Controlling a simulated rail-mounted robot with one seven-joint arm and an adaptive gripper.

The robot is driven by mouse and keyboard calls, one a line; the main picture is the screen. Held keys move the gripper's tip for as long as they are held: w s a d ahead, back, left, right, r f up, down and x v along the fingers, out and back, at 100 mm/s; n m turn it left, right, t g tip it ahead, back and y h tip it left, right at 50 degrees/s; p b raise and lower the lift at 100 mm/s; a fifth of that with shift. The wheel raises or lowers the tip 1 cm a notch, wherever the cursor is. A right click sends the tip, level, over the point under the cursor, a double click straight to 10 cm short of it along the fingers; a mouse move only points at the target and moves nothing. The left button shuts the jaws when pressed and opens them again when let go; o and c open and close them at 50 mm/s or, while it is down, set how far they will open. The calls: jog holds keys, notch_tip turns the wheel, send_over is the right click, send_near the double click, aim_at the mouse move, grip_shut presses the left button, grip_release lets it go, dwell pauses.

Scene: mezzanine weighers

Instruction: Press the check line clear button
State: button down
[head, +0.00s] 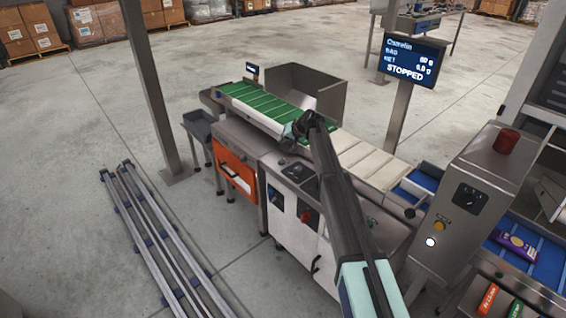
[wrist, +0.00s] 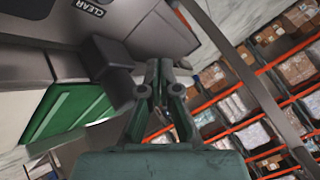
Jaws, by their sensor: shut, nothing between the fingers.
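A black label reading CLEAR (wrist: 90,8) is at the top left of the wrist view, on a grey metal surface. I cannot make out the clear button itself in either view. My gripper (wrist: 158,64) has its fingers together and empty in the wrist view, to the right of and below the label. In the head view my gripper (head: 291,132) is at the near edge of the line, beside the green belt (head: 262,103). My arm hides part of the machine there. I cannot tell whether the fingertips touch anything.
A screen (head: 410,62) reads STOPPED. A steel control box (head: 470,195) with a red lamp (head: 507,141), a yellow button (head: 439,226) and a white button (head: 431,242) stands at the right. A steel post (head: 155,90) rises left of the line.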

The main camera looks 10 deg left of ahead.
jog(key=shift+f, duration=0.1)
jog(key=b, duration=0.2)
send_over(283, 162)
notch_tip(283, 162, down, 8)
jog(key=shift+a+r, duration=0.1)
jog(key=shift+r, duration=0.15)
jog(key=shift+f+b, duration=0.4)
jog(key=shift+f, duration=0.2)
dwell(1.1)
jog(key=shift+f+b, duration=0.4)
jog(key=shift+f, duration=0.05)
jog(key=shift+f+b, duration=0.3)
jog(key=shift+f, duration=0.15)
dwell(0.8)
jog(key=shift+r, duration=0.9)
